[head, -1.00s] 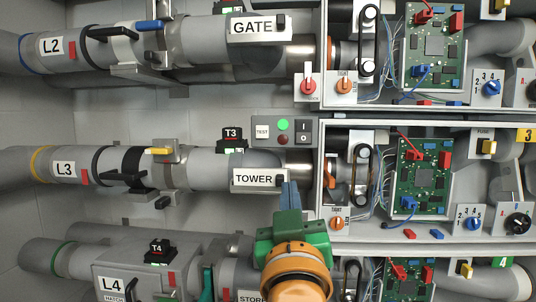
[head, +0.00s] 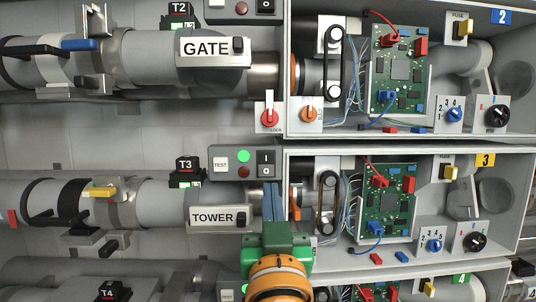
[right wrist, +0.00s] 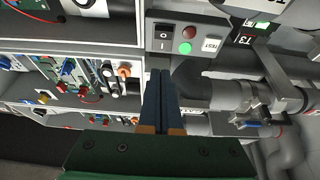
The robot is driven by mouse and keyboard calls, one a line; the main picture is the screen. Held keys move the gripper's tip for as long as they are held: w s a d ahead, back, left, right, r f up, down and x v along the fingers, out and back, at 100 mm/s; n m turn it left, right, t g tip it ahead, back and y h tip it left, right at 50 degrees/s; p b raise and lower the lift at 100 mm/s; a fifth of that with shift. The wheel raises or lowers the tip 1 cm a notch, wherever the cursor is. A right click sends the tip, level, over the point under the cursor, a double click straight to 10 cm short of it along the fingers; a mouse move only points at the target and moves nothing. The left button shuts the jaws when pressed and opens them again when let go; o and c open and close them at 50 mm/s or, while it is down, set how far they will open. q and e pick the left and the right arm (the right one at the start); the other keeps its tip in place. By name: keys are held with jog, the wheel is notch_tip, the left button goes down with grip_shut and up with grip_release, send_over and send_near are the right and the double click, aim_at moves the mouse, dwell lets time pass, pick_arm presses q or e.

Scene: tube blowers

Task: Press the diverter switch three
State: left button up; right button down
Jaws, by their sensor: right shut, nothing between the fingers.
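My right gripper (head: 272,186) is shut and empty, its blue fingers pointing up just below the small grey panel (head: 205,164) in row three. This panel carries a black I/O rocker switch (head: 265,163), a lit green lamp (head: 243,156), a dark red lamp and a TEST button. The TOWER plate (head: 212,217), with a black knob (head: 242,218), is left of the fingers. In the right wrist view the fingertips (right wrist: 160,74) are near the panel, close to the rocker (right wrist: 163,39); I cannot tell if they touch. My left gripper is not in view.
Right of the fingers is an open grey box (head: 400,262) with a belt drive, a green circuit board (head: 387,205), wires and dials. A thick grey pipe (head: 140,200) runs to the left. A similar row marked GATE (head: 207,50) lies above.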

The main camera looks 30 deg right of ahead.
aim_at(267, 165)
jog(key=w+d+p, duration=0.1)
jog(key=w, duration=0.1)
jog(key=w+d, duration=0.2)
jog(key=w, duration=0.1)
jog(key=w+d+p, duration=0.1)
jog(key=w, duration=0.1)
jog(key=shift+w+d+r+p, duration=0.15)
jog(key=shift+d+r+p, duration=0.1)
jog(key=shift+p, duration=0.05)
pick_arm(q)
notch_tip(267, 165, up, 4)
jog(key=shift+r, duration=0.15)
pick_arm(e)
jog(key=shift+a, duration=0.1)
